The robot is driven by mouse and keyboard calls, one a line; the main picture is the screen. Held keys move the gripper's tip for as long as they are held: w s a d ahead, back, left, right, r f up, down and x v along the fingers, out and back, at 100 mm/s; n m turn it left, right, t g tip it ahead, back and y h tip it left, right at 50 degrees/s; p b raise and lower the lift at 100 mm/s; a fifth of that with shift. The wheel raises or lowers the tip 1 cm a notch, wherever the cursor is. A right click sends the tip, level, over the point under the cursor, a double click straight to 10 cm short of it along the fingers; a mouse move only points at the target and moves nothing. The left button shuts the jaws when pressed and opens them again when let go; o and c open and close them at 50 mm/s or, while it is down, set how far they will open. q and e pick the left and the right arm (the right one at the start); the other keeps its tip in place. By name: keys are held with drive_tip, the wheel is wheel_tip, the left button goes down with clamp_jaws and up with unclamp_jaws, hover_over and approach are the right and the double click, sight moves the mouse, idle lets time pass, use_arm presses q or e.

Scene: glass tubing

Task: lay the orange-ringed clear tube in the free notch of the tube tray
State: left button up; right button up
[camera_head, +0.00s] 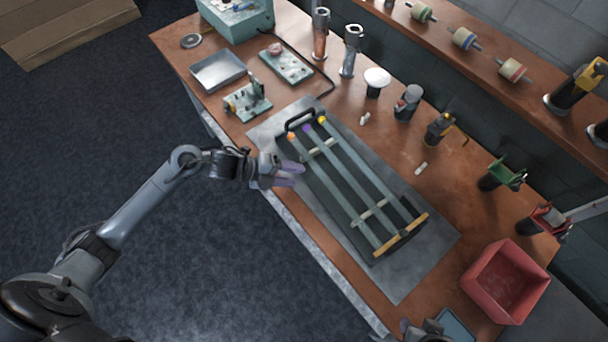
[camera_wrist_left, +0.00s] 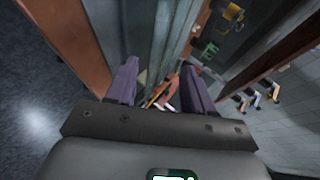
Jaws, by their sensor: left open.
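The tube tray (camera_head: 331,204) is a long dark rack with a black handle at its far end and a yellow-edged bar at its near end. Several clear tubes lie lengthwise along it. The orange-ringed tube (camera_head: 291,138) lies along its left side, beside a purple-ringed tube (camera_head: 306,129) and a yellow-ringed tube (camera_head: 322,119). My left gripper (camera_head: 296,174) is open and empty, left of the orange-ringed tube. Its purple fingers stand apart in the left wrist view (camera_wrist_left: 160,78). The notches are too small to tell which is free.
The tray stands on a grey mat (camera_head: 400,288) on the brown bench. A red bin (camera_head: 506,282) is at the near right, and a metal pan (camera_head: 217,70) at the far left. Several upright tools line the back. A dark part at the bottom edge is cut off.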

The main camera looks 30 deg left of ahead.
use_arm(q)
drive_tip(key=s+n+g+y, duration=0.3)
drive_tip(key=s+n+y, duration=0.6)
drive_tip(key=s+n, duration=1.1)
drive_tip(key=n, duration=0.3)
drive_tip(key=shift+d+n+g, duration=0.25)
drive_tip(key=shift+n+g, duration=0.05)
drive_tip(key=shift+n, duration=0.1)
